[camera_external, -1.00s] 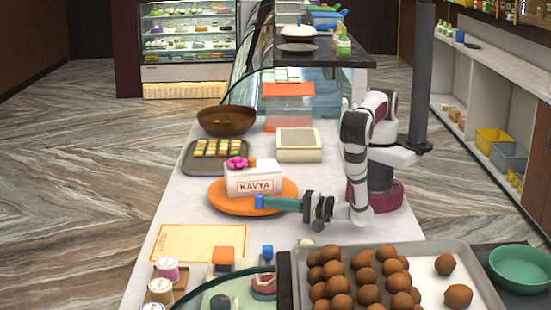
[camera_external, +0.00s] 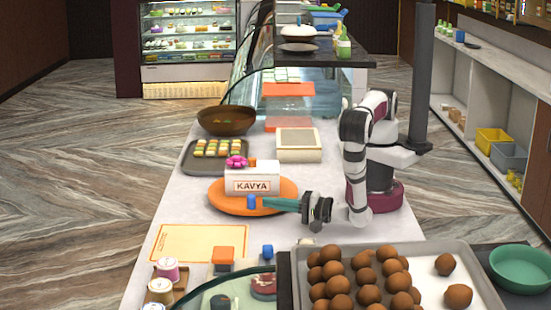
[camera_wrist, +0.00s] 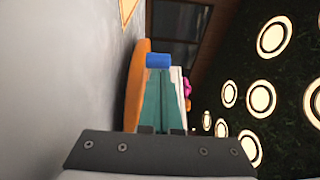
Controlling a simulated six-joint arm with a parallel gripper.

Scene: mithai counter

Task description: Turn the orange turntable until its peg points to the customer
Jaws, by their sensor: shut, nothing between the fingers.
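The orange turntable (camera_external: 220,203) lies flat on the counter and carries a white box (camera_external: 252,184) marked KAVYA with a pink bow. Its blue peg (camera_external: 252,202) stands at the rim nearest the external camera; the peg also shows in the wrist view (camera_wrist: 158,60). My gripper (camera_external: 266,204) is shut and empty, its teal fingers reaching in from the right. The fingertips are right at the peg's right side and look to be touching it. In the wrist view the turntable's edge (camera_wrist: 134,90) runs along the left of the fingers. No customer is visible.
A tray of brown balls (camera_external: 470,262) stands at the front right. An orange-edged sheet (camera_external: 200,243) lies in front of the turntable.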

